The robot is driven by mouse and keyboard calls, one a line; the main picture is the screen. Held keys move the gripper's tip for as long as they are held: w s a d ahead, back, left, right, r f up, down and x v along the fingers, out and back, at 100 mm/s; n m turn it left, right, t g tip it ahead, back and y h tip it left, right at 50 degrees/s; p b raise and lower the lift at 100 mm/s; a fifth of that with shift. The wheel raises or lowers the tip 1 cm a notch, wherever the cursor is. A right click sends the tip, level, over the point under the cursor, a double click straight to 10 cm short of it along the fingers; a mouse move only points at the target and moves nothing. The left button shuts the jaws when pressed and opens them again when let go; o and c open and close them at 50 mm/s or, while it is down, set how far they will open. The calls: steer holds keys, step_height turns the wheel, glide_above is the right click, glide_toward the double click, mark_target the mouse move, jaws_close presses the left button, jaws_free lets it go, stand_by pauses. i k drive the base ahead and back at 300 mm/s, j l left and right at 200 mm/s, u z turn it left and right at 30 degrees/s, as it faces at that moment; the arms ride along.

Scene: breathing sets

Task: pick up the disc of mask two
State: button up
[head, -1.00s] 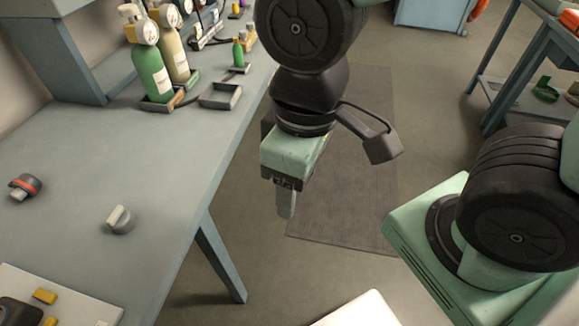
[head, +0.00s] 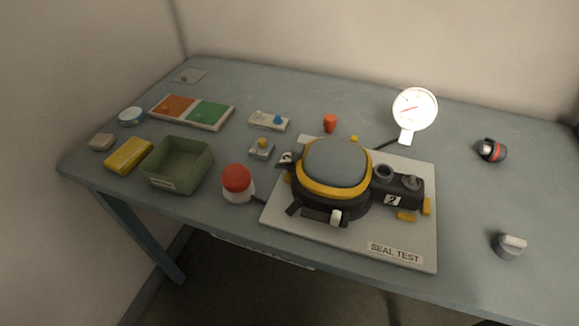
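A mask (head: 334,175) with a grey front and a yellow rim lies on the white board (head: 400,252) marked SEAL TEST. A dark connector block (head: 400,188) with a label "2" sits on its right side. A round port (head: 383,173) shows on top of that block. I cannot make out a separate disc of this mask for sure. My gripper is outside the head view.
On the table (head: 465,200) are a green bin (head: 178,165), a red-topped button (head: 237,184), a lit gauge (head: 413,110), a red-and-green tray (head: 192,112), a yellow pack (head: 128,156), a round blue-white tin (head: 132,116), a grey knob (head: 509,246) and a red-ringed part (head: 492,150).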

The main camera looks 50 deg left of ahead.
mark_target(410, 181)
steer(key=u, duration=1.4)
steer(key=z, duration=0.3)
steer(key=l+u, duration=0.3)
steer(key=l, duration=0.25)
steer(key=l+u, duration=0.3)
steer(key=l, duration=0.25)
